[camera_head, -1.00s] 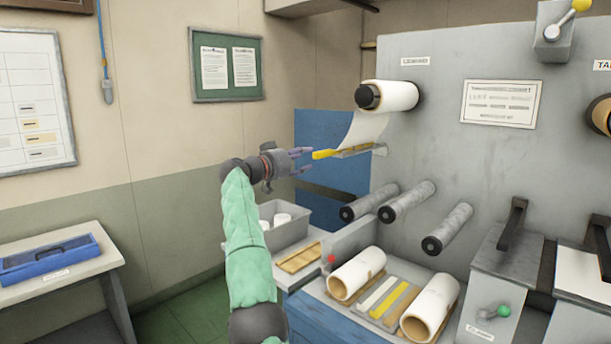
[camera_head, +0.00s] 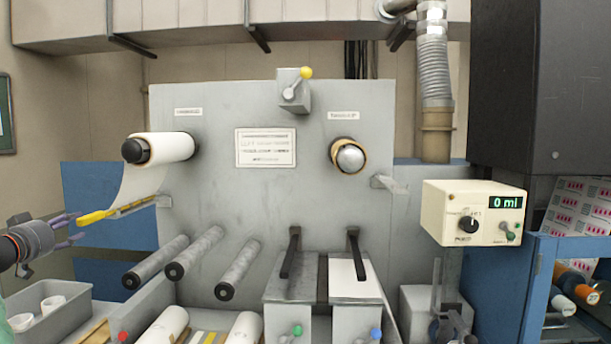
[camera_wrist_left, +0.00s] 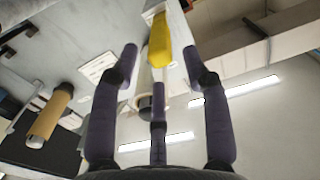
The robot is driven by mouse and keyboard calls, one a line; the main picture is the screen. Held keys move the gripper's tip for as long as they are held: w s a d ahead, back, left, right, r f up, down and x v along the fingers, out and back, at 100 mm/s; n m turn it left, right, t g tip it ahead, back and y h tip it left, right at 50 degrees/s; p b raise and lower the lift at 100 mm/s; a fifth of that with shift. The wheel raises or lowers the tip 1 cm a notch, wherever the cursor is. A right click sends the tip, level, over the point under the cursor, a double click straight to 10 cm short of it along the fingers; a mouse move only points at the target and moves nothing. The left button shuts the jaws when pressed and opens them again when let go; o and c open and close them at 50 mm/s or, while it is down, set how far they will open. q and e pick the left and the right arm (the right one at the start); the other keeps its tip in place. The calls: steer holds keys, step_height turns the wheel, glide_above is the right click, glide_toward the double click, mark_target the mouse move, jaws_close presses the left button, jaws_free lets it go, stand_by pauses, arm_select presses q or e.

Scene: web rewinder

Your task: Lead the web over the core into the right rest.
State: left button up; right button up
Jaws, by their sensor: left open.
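The white web (camera_head: 135,186) hangs from the supply roll (camera_head: 172,147) at the left of the grey panel. Its end, with a yellow tab (camera_head: 95,216), lies at the left rest (camera_head: 150,203). My left gripper (camera_head: 76,229) is open at the left edge, its fingers close to the tab. In the left wrist view the tab (camera_wrist_left: 160,42) lies ahead between the spread fingers of the gripper (camera_wrist_left: 160,62); contact cannot be told. The brown core (camera_head: 336,155) sits on the right spindle. The right rest (camera_head: 390,184) is a small empty bracket right of it. My right gripper is not in view.
Several grey rollers (camera_head: 195,252) stick out below the web. A cream meter box (camera_head: 473,213) reading 0 ml stands right of the right rest. A lever with a yellow knob (camera_head: 306,73) is at the panel top.

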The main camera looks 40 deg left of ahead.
mark_target(90, 219)
arm_select(q)
steer(key=shift+p+x, duration=1.1)
steer(key=shift+x, duration=0.3)
steer(key=shift+p+x, duration=2)
steer(key=shift+p, duration=0.1)
steer(key=shift+w+r, duration=0.1)
steer(key=shift+w, duration=0.1)
steer(key=shift+c, duration=0.3)
jaws_close()
